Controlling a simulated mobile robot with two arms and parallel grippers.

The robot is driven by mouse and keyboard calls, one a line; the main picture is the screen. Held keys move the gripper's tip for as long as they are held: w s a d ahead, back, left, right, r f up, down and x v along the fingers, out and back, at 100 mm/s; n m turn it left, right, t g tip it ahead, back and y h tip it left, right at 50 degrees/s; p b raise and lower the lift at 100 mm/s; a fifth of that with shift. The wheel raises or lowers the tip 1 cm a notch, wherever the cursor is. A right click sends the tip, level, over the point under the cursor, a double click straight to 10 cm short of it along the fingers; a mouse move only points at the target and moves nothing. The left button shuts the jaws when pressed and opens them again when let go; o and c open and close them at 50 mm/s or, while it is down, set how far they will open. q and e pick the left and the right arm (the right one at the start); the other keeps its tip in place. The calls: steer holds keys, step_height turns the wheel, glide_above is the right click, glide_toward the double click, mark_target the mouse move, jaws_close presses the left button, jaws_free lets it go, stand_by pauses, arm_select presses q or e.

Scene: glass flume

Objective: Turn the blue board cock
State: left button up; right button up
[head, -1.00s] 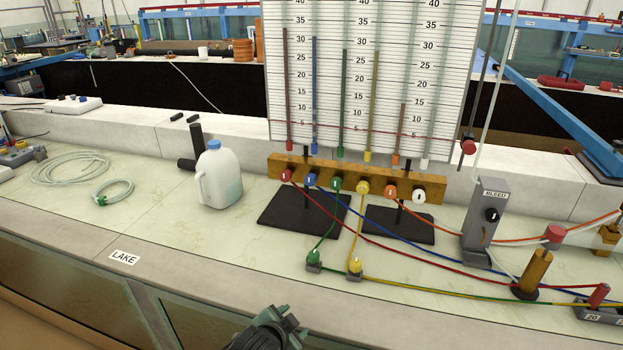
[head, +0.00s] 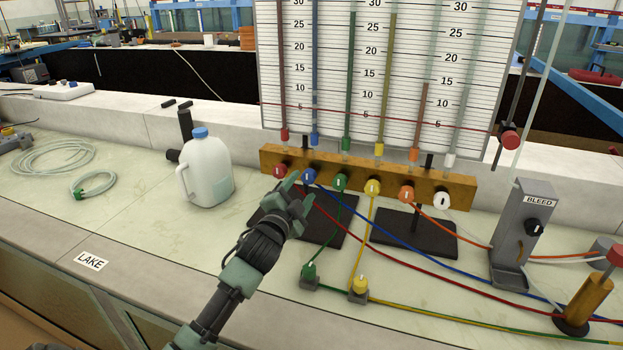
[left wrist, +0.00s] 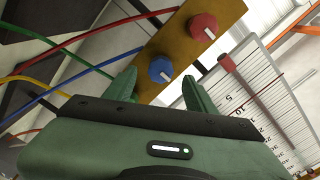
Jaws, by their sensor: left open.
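The blue board cock (head: 308,176) is a round knob with a white line, second from the left on the wooden manifold bar (head: 458,190). It also shows in the left wrist view (left wrist: 160,69), between and beyond my finger tips. My left gripper (head: 294,191) is open just in front of the blue cock, its fingers pointing at the board. In the left wrist view my left gripper (left wrist: 160,88) has one finger on each side of the blue cock in the picture; I cannot tell whether they touch it. My right gripper is not in view.
The red cock (head: 279,171) sits close on the left, the green cock (head: 340,182) on the right. Coloured tubes run from the bar across the bench. A white jug (head: 206,172) stands left of my arm. A grey bleed stand (head: 517,232) is at right.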

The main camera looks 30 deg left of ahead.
mark_target(307, 180)
arm_select(q)
steer(key=shift+r+x, duration=0.25)
steer(key=shift+x, duration=0.95)
steer(key=x, duration=0.2)
steer(key=shift+w+f, duration=0.2)
steer(key=shift+w, duration=0.4)
steer(key=shift+w+a, duration=0.1)
steer(key=c, duration=1.1)
jaws_close()
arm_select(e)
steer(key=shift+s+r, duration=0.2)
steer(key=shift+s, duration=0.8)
